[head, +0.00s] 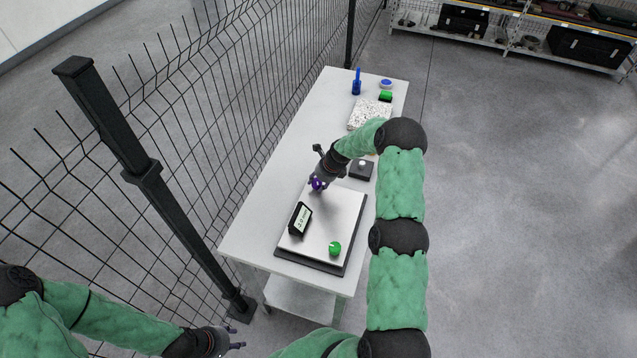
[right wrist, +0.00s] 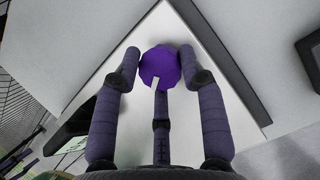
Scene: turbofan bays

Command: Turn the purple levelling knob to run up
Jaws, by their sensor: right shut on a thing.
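The purple levelling knob (head: 317,184) sits at the far left corner of a pale plate (head: 345,205) on a dark base. In the right wrist view the purple knob (right wrist: 160,66) is faceted, with a white pointer mark toward the bottom of the picture. My right gripper (head: 318,181) is at the knob; its fingers (right wrist: 159,72) are closed around it. My left gripper (head: 238,346) is low at the front, away from the table; its finger opening is too small to tell. A black box with a small display (head: 300,218) and a green knob (head: 334,248) are on the plate.
The white table (head: 270,190) stands beside a wire mesh fence with a dark post (head: 150,170). A dark block (head: 361,170), a speckled slab (head: 368,115), a blue item (head: 356,84) and a green item (head: 385,96) lie further back. The right floor is clear.

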